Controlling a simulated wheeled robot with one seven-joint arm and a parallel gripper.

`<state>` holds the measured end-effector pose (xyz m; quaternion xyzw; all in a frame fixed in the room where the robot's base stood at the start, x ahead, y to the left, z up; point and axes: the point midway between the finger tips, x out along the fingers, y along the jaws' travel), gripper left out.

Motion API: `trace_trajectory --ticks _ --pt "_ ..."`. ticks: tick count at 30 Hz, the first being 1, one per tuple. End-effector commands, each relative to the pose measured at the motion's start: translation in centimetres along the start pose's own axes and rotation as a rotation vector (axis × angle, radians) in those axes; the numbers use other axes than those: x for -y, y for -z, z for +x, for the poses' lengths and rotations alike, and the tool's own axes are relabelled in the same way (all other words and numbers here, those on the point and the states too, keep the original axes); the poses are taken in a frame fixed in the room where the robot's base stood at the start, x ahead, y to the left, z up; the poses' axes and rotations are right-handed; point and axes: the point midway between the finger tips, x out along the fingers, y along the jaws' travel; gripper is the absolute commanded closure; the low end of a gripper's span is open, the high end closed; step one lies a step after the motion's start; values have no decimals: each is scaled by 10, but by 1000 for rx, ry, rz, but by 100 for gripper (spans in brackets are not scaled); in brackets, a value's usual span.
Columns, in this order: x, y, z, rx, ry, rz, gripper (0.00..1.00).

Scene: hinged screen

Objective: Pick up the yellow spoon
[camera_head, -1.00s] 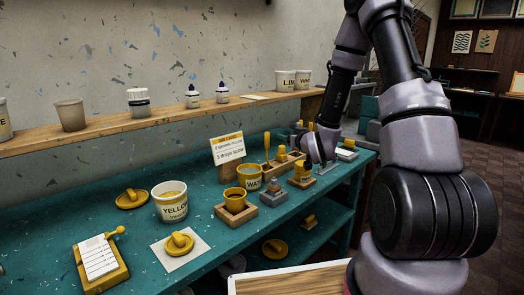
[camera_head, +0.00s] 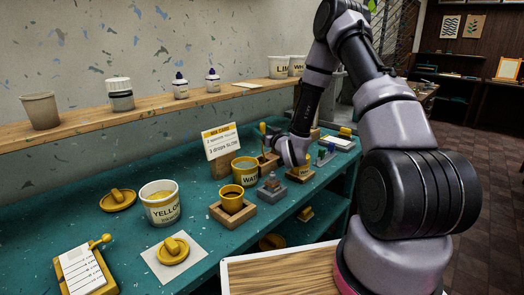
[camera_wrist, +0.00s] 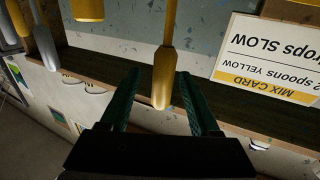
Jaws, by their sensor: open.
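The yellow spoon (camera_head: 263,130) stands upright at the wooden holder near the back of the teal counter, just left of my gripper. In the wrist view, a yellow spoon (camera_wrist: 165,70) lies between the two dark fingers of my gripper (camera_wrist: 160,88). The fingers are open, with a gap on each side of it. In the head view my gripper (camera_head: 280,145) is beside the holder, and its fingers are hard to make out there.
Other utensils with yellow parts (camera_wrist: 45,45) show at the left of the wrist view. The mix card (camera_head: 221,140) stands close by. A water pot (camera_head: 245,170), a small yellow cup (camera_head: 231,198) and a yellow tub (camera_head: 161,203) stand on the counter.

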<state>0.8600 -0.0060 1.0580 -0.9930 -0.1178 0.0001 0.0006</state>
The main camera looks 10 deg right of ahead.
Motion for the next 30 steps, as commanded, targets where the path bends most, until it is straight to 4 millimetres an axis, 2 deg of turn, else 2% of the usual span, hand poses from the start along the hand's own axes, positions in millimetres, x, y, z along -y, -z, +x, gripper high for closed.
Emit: trace_trajectory --ticks 3,6,15,20,30 --pt "4 0 19 -3 1 -2 37" --pt "4 0 30 -2 1 -2 37" --pt "3 0 35 0 0 -1 37" --pt "3 0 35 0 0 -1 98" --pt "3 0 35 0 0 -1 100"
